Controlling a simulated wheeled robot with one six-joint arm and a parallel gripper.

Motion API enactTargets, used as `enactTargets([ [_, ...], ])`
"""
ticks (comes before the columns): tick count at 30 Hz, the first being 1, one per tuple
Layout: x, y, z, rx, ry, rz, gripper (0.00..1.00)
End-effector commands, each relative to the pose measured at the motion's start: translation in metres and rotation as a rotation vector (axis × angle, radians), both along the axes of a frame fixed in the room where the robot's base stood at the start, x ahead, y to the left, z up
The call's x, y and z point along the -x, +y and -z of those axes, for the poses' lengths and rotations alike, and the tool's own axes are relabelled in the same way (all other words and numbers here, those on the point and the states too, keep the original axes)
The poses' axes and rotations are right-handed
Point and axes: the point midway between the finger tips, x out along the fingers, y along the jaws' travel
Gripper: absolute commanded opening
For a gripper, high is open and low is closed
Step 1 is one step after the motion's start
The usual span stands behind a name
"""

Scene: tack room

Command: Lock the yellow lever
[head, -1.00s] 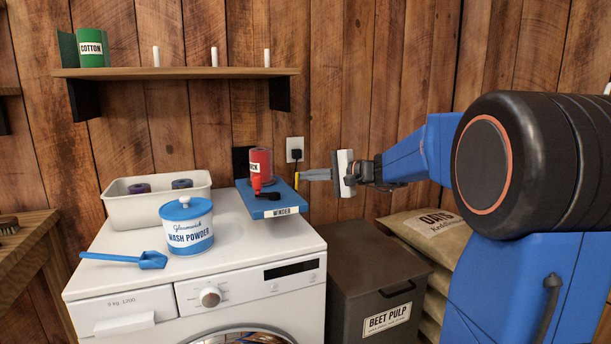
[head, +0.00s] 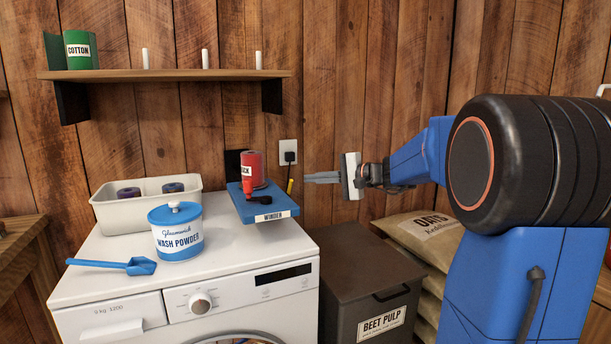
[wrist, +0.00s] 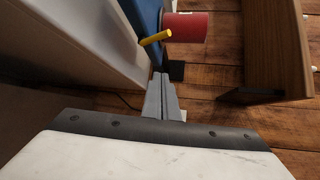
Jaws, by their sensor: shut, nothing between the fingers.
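The yellow lever (head: 290,186) is a short thin rod at the right side of the blue winder (head: 245,206), at the back right of the washing machine. In the wrist view the yellow lever (wrist: 155,38) sticks out at a slant beside the red roll (wrist: 187,27). The red roll (head: 257,166) stands on the winder, with a black piece in front of it. My gripper (head: 307,178) is shut and empty, just right of the lever with a small gap. In the wrist view its closed grey fingers (wrist: 162,76) point towards the lever without visibly touching it.
A socket with a black plug (head: 289,155) is on the wall behind the lever. The washing machine (head: 220,238) bears a white tray (head: 145,217), a wash powder tub (head: 180,245) and a blue scoop (head: 139,266). A wooden shelf (head: 180,74) hangs above. A dark feed bin (head: 365,262) stands below my gripper.

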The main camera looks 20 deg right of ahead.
Motion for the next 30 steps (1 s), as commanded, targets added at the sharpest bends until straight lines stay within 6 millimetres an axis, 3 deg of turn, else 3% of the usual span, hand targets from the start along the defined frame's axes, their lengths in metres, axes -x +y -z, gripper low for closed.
enactTargets([
  [6,0.024,-0.021,0.013,-0.001,0.0,0.002,0.0],
  [12,0.036,-0.031,0.02,0.001,-0.001,0.001,0.0],
  [30,0.039,-0.033,0.022,0.001,-0.001,0.0,0.0],
])
